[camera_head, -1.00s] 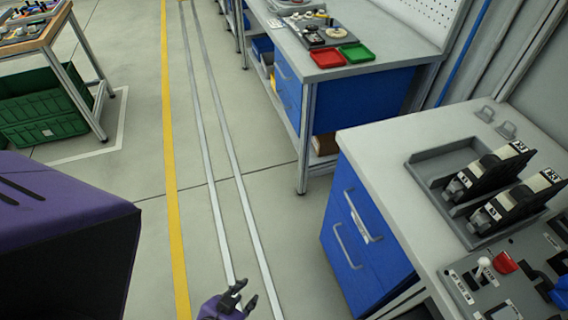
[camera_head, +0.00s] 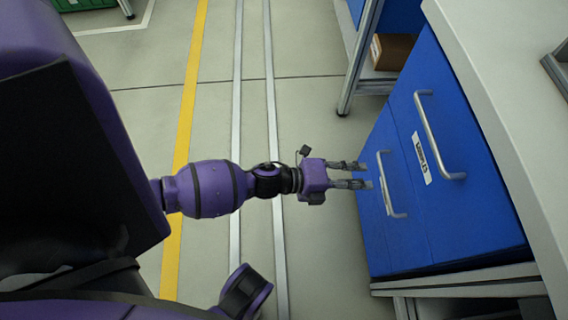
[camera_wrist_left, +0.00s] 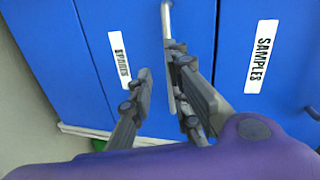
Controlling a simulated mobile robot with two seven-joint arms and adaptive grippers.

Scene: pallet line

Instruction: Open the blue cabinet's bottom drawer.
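The blue cabinet (camera_head: 440,235) stands at the right under a pale worktop. Its upper drawer, labelled SAMPLES (camera_head: 421,158), has a silver bar handle (camera_head: 437,135). The lower drawer, labelled SPARES in the left wrist view (camera_wrist_left: 121,63), has its own bar handle (camera_head: 387,185). Both drawer fronts look flush and shut. My left gripper (camera_head: 365,175) is open, its fingers pointing at the lower handle. In the left wrist view that handle (camera_wrist_left: 167,25) shows between the fingers (camera_wrist_left: 165,100), nearer the right one; contact is unclear. My right gripper is not in view.
The worktop (camera_head: 490,60) overhangs the cabinet. Another bench's leg (camera_head: 358,60) and a shelf with a brown box (camera_head: 392,50) stand beyond it. The floor (camera_head: 320,240) left of the cabinet is clear, with yellow and pale lines.

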